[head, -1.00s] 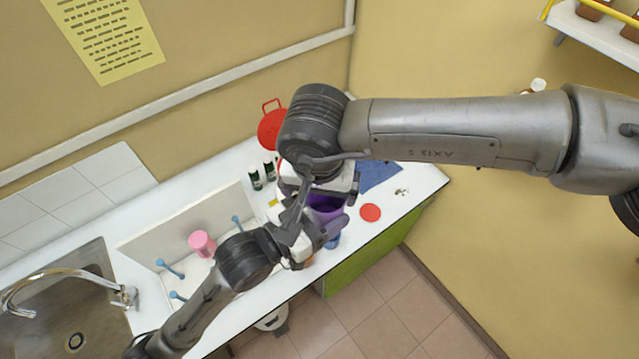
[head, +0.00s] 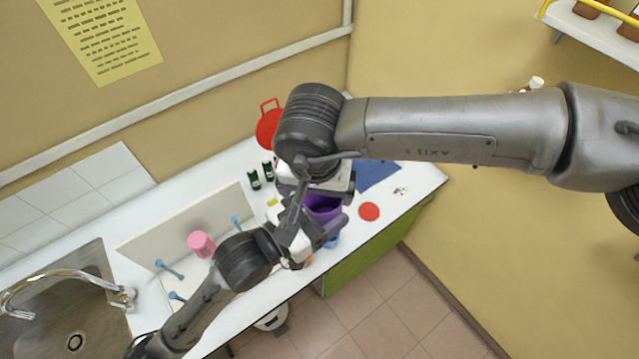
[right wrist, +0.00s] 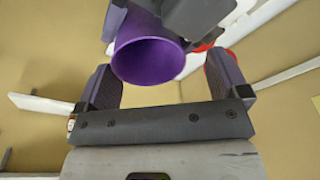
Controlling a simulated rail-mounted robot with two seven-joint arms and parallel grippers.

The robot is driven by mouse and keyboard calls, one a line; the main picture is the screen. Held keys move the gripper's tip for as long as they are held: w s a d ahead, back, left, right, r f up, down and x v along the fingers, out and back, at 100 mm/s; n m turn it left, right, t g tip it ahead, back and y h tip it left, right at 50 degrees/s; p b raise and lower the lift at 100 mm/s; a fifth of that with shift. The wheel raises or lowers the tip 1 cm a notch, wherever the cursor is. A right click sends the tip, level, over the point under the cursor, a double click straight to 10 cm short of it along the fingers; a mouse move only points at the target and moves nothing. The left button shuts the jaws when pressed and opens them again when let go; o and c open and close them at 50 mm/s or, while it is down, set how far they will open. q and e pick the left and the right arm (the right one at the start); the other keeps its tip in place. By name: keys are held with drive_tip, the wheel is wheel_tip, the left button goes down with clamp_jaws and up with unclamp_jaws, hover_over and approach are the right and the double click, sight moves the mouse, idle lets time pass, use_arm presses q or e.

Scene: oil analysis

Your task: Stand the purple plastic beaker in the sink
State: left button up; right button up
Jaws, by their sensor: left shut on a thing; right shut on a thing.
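The purple beaker (head: 323,212) is between my two grippers above the right part of the counter, its open mouth showing. In the right wrist view the purple beaker (right wrist: 148,60) shows between my right fingers (right wrist: 163,85), and part of my other gripper is close to its side. My right gripper (head: 322,186), partly hidden by its own wrist, is shut on the beaker. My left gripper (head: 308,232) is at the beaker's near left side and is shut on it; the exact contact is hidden. The steel sink (head: 95,325) with its tap is at the lower left, its visible basin empty.
Between sink and beaker stand a white rack (head: 180,230) with blue pegs and a pink beaker (head: 201,244). Dark green bottles (head: 255,180), a red item (head: 268,128), a red disc (head: 369,212) and a blue mat (head: 378,175) are around the grippers.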

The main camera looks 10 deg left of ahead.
use_arm(q)
drive_tip(key=shift+s+d+r, duration=0.1)
use_arm(e)
drive_tip(key=shift+o, duration=1.4)
use_arm(q)
drive_tip(key=shift+c, duration=0.3)
drive_tip(key=shift+w+d+f+m+g+h, duration=0.1)
drive_tip(key=shift+w+f+m+g+h, duration=0.2)
drive_tip(key=shift+w+f, duration=0.15)
drive_tip(key=shift+w+d+f+m+g+h, duration=0.6)
drive_tip(key=shift+f+m+g+h, duration=0.05)
drive_tip(key=shift+f+g, duration=0.2)
drive_tip(key=shift+w+d+f+m+g+h, duration=0.6)
drive_tip(key=shift+d+f+m+g, duration=0.1)
drive_tip(key=shift+f+g, duration=0.1)
drive_tip(key=shift+w+d+f+m+g+h, duration=0.55)
drive_tip(key=shift+w+f+m+g+h, duration=0.1)
drive_tip(key=shift+f+g, duration=0.15)
use_arm(e)
wheel_tip(320, 180, up, 12)
drive_tip(key=s, duration=0.1)
drive_tip(key=shift+s+d+f, duration=0.15)
drive_tip(key=shift+s, duration=0.2)
